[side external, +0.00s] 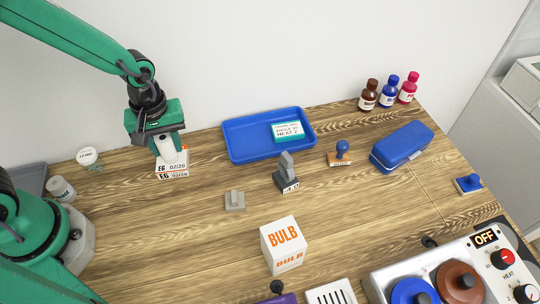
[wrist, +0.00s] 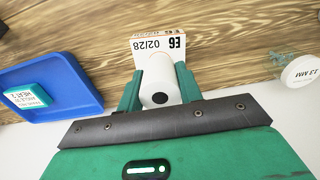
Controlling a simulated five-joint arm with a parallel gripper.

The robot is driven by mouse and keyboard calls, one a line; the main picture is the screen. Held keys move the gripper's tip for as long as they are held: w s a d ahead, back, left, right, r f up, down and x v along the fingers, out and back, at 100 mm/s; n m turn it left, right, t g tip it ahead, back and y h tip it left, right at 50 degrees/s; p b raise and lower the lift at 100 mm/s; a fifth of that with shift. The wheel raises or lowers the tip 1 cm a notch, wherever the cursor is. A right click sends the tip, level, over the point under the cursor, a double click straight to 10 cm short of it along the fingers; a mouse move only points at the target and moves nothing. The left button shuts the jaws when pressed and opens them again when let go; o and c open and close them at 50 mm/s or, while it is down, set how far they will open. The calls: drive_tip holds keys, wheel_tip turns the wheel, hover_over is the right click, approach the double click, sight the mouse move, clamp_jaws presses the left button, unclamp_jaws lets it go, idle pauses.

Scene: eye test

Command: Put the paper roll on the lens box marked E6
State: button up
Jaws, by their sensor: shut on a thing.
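The white paper roll (side external: 167,148) is between the fingers of my gripper (side external: 166,152); the gripper is shut on it. The lens box marked E6 (side external: 173,170) is a white box with black and orange print, directly below the roll at the left of the table. In the wrist view the roll (wrist: 159,88) shows end-on between the green fingers, and the E6 box (wrist: 158,45) lies just beyond it. The roll hides part of the box. I cannot tell whether the roll touches the box top.
A blue tray (side external: 240,152) with a teal-labelled box (side external: 288,131) is right of my gripper. Jars (side external: 62,189) stand to the left. A grey block (side external: 235,201), a dark stamp (side external: 287,180) and a BULB box (side external: 283,245) stand nearer the front. Table between is clear.

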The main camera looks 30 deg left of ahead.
sight(162, 137)
drive_tip(key=shift+f, duration=0.7)
drive_tip(key=shift+f, duration=0.1)
drive_tip(key=o, duration=1)
drive_tip(key=shift+r, duration=6.15)
